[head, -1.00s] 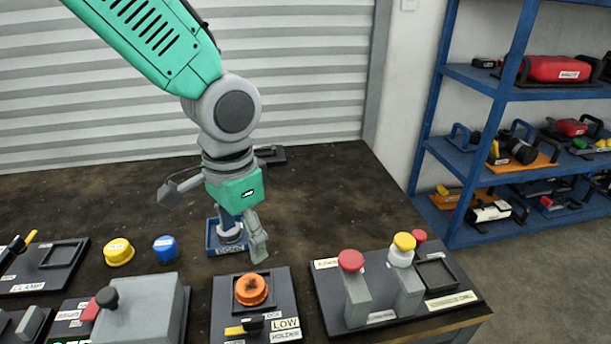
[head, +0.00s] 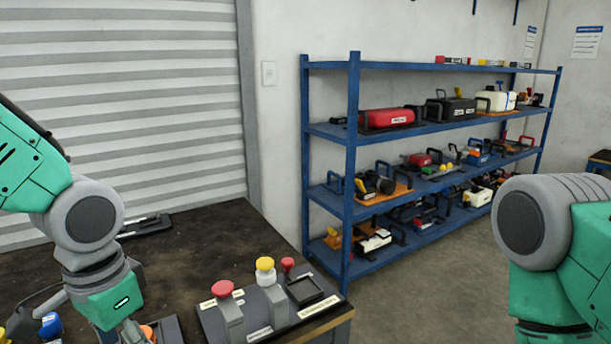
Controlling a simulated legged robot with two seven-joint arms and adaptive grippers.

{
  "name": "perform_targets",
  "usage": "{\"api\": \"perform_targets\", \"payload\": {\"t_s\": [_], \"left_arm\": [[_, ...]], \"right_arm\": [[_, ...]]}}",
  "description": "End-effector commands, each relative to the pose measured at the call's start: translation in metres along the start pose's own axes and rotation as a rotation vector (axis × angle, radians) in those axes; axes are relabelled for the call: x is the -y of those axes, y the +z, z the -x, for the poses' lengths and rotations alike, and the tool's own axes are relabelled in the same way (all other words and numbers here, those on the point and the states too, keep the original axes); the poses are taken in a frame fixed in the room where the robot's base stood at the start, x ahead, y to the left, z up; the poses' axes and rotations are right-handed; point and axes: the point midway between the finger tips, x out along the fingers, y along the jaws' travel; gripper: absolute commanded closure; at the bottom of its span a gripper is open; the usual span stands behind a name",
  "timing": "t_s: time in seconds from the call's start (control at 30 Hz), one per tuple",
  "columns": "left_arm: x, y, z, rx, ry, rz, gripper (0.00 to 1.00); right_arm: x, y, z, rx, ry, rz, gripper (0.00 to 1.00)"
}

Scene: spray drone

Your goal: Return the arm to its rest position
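My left gripper (head: 135,335) is at the lower left of the head view, above the dark workbench (head: 205,243). Its finger tips are cut off by the bottom edge, so I cannot tell whether it is open or shut. It is close to an orange knob (head: 147,331), which is mostly hidden behind it. A blue cap (head: 50,325) lies on the bench to its left. My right arm (head: 560,250) shows at the right edge, bent at a joint; its gripper is out of view.
A black panel with red (head: 222,289) and yellow (head: 265,264) knobs stands at the bench's right end. A blue shelf rack (head: 350,215) full of devices stands behind. Open floor lies between bench, rack and my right arm.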

Motion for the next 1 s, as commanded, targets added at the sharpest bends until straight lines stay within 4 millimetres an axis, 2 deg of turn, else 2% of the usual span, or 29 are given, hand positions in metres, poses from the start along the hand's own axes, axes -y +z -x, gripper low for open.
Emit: {"api": "perform_targets", "payload": {"t_s": [0.07,0.37,0.47,0.63,0.77,0.9,1.0], "left_arm": [[-0.001,0.001,-0.005,0.003,0.006,0.004,0.36],[-0.015,0.004,-0.06,-0.001,0.068,0.061,0.36],[-0.02,0.01,-0.085,-0.005,0.091,0.091,0.36],[-0.029,0.025,-0.135,-0.011,0.124,0.159,0.36],[-0.036,0.052,-0.186,-0.012,0.134,0.236,0.36],[-0.042,0.099,-0.245,-0.018,0.101,0.331,0.36],[-0.041,0.132,-0.272,-0.027,0.056,0.375,0.36]], "right_arm": [[0.0,0.0,0.0,0.001,0.0,0.001,0.6],[0.0,0.0,0.0,-0.001,-0.001,0.001,0.6],[0.0,0.0,0.0,-0.001,-0.001,0.001,0.6],[0.0,0.0,0.0,0.0,0.0,0.001,0.6],[0.0,0.0,0.0,0.0,0.0,0.001,0.6],[0.0,0.0,0.0,0.0,0.0,0.001,0.6],[0.0,0.0,0.0,0.0,0.0,0.001,0.6]]}}
